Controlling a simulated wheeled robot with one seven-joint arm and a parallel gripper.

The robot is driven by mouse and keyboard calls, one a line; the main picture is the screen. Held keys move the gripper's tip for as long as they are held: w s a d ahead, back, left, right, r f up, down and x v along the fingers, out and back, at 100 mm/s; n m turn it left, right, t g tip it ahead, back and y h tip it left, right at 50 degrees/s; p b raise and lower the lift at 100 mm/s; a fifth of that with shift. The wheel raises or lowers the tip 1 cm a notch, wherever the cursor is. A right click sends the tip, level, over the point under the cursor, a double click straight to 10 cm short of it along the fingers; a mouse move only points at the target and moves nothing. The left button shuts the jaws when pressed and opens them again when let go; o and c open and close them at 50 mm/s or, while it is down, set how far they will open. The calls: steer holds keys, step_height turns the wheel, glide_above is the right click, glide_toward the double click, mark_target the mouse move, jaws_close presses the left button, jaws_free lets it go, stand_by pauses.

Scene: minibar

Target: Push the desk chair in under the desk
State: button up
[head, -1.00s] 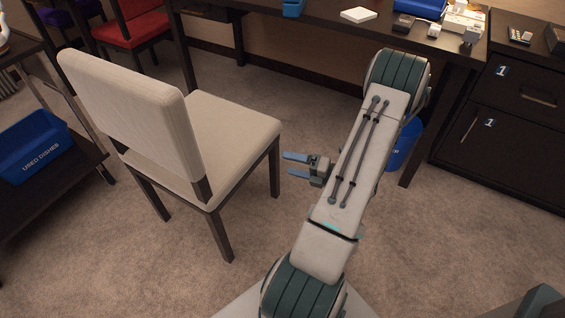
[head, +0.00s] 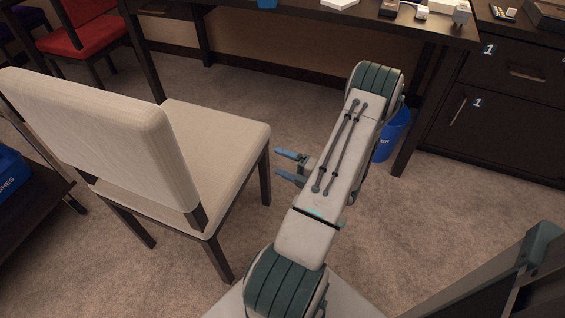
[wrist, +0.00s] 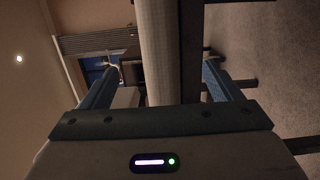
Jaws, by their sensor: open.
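The desk chair (head: 215,135), cream upholstered with dark legs, stands upright on the carpet at the left in the head view. Its backrest (head: 105,128) is toward me and its seat points toward the desk (head: 300,17), with open floor between them. My gripper (head: 282,166) is open and empty, to the right of the seat, its blue fingers pointing left toward the chair. I see no contact. In the wrist view, a pale upright surface with a dark edge, probably the chair (wrist: 160,50), shows beyond my fingers (wrist: 160,85). The picture there is turned sideways.
A blue bin (head: 392,135) stands by the desk's right leg. A dark cabinet (head: 490,110) is at the right. A red chair (head: 85,35) is at the back left. A dark shelf with a blue tub (head: 10,172) stands left of the chair. Carpet under the desk is clear.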

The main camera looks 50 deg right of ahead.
mark_target(247, 147)
steer(key=b+x, duration=0.4)
steer(key=x, duration=0.8)
steer(key=shift+w+a, duration=0.15)
steer(key=shift+w, duration=0.15)
steer(key=shift+w+a, duration=0.1)
steer(key=shift+w, duration=0.45)
jaws_close()
